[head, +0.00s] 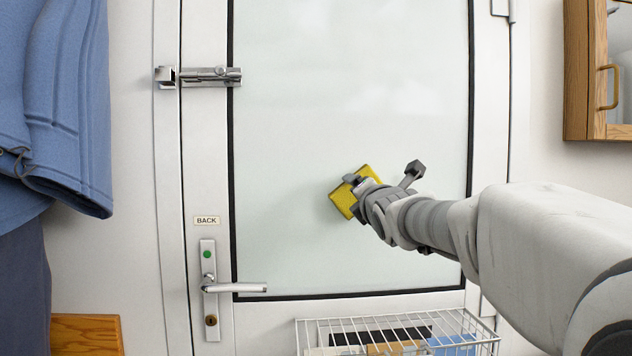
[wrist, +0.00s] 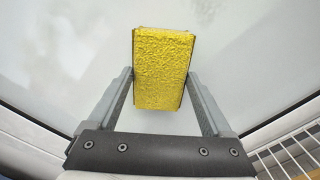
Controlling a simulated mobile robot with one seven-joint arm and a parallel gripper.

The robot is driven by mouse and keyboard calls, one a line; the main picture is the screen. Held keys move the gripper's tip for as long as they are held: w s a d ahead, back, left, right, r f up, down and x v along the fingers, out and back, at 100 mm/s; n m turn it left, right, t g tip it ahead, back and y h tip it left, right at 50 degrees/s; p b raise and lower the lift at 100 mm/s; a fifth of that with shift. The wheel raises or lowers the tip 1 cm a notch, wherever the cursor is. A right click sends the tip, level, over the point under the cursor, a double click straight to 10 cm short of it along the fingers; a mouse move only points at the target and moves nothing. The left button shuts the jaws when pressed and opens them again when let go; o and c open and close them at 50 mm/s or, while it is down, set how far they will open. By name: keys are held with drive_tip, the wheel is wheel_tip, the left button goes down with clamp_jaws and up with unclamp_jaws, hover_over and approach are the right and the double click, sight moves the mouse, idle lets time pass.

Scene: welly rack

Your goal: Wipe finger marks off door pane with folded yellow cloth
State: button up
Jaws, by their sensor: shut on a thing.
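The folded yellow cloth (head: 343,200) is at the door pane (head: 300,130), a little below and right of its middle. My gripper (head: 357,181) is shut on the cloth. In the wrist view the cloth (wrist: 162,70) sits between the two fingers of my gripper (wrist: 160,85), its textured face showing. I cannot tell whether the cloth touches the glass. The pane looks pale and frosted in a black seal. Faint lighter patches show in its upper part; I cannot make out clear finger marks.
A door handle (head: 235,288) and a bolt (head: 210,76) stick out on the left. A white wire basket (head: 400,322) hangs below the pane with items in it. A blue coat (head: 60,110) hangs left; a wooden cabinet (head: 577,70) is at the upper right.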

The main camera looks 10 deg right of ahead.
drive_tip(key=d+p, duration=0.7)
drive_tip(key=d, duration=0.5)
idle(1.0)
drive_tip(key=shift+a, duration=0.15)
